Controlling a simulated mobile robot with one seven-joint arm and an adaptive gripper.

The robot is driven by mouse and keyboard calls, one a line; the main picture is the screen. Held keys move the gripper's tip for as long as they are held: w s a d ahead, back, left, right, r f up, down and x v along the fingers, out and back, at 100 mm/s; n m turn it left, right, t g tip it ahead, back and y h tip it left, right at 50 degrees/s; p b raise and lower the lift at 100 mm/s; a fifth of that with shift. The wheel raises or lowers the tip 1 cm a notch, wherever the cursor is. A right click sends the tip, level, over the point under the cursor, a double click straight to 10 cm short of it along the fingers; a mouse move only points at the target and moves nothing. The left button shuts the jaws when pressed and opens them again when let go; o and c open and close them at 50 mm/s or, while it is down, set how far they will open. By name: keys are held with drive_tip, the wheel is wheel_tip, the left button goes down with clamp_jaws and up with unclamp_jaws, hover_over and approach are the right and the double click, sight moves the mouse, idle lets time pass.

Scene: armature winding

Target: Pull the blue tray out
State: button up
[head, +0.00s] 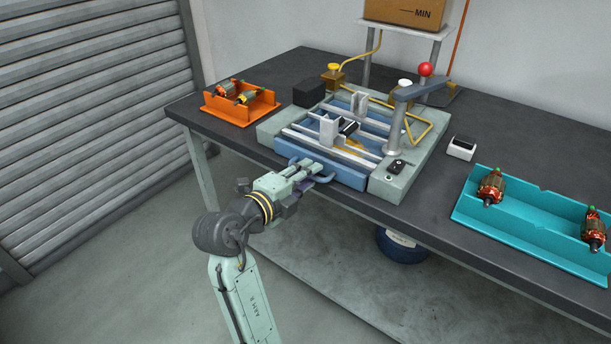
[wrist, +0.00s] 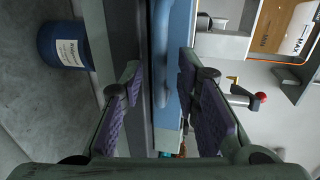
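The blue tray (head: 345,174) sits in the pale green fixture on the bench, with its front panel and a blue handle (head: 327,179) facing me. My gripper (head: 316,172) is at the front of the tray, level with the handle. In the wrist view my gripper (wrist: 160,76) is open, its purple-padded fingers on either side of the blue handle (wrist: 162,50). A gap shows between the handle and each finger, so I see no grip on it. In the head view my fingers hide part of the handle.
An orange holder (head: 238,108) with armatures stands left of the fixture. A turquoise tray (head: 520,226) with two armatures lies at the right. A grey lever with a red knob (head: 426,69) rises from the fixture. A dark blue drum (head: 402,249) stands under the bench (head: 430,216).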

drive_tip(key=shift+c, duration=0.4)
clamp_jaws()
idle(0.4)
